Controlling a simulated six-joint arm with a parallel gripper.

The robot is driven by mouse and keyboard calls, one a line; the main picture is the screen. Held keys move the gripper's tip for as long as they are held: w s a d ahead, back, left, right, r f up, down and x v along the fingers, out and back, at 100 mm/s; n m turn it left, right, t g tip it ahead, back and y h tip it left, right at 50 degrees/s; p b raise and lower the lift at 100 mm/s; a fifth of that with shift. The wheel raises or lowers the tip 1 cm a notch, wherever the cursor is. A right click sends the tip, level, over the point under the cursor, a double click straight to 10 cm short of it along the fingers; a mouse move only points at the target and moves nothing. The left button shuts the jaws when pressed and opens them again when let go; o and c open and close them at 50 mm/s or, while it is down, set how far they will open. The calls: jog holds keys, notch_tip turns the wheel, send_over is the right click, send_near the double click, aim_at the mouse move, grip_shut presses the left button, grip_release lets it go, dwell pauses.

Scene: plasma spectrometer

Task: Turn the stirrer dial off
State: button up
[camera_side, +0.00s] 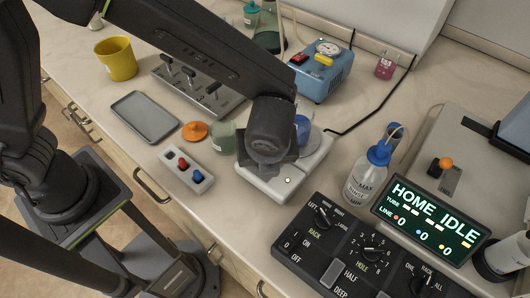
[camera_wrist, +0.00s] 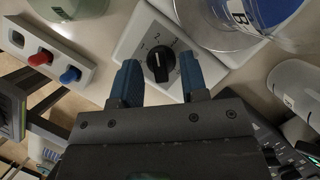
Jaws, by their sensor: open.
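The stirrer (camera_side: 295,172) is a white flat box in the side view, with a small light near its front right corner and a vessel of blue liquid on its plate. Its black dial (camera_wrist: 160,66) shows in the wrist view on the white front face, with numerals around its upper side. The dial's ridge looks roughly upright; its exact setting is hard to read. My gripper (camera_wrist: 160,63) is open, with one blue fingertip on each side of the dial and gaps visible between. In the side view my gripper (camera_side: 268,148) hides the dial and its own fingertips.
A small box with red and blue switches (camera_side: 186,170) lies left of the stirrer. A green-tinted jar (camera_side: 222,136) stands close on that side. A wash bottle (camera_side: 367,178) and a black control panel (camera_side: 335,245) are to the right and front. The vessel (camera_wrist: 225,25) rises close beyond the dial.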

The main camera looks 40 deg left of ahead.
jog(key=shift+f, duration=0.2)
grip_shut()
dwell(0.3)
jog(key=shift+a, duration=0.1)
jog(key=n+g, duration=0.1)
jog(key=n, duration=0.2)
jog(key=n+g+y, duration=0.1)
jog(key=n, duration=0.1)
jog(key=shift+w+f+n, duration=0.1)
jog(key=shift+w+n, duration=0.05)
jog(key=shift+n, duration=0.25)
jog(key=n+g, duration=0.2)
jog(key=n, duration=0.3)
jog(key=shift+w+n, duration=0.1)
jog(key=shift+n, duration=0.6)
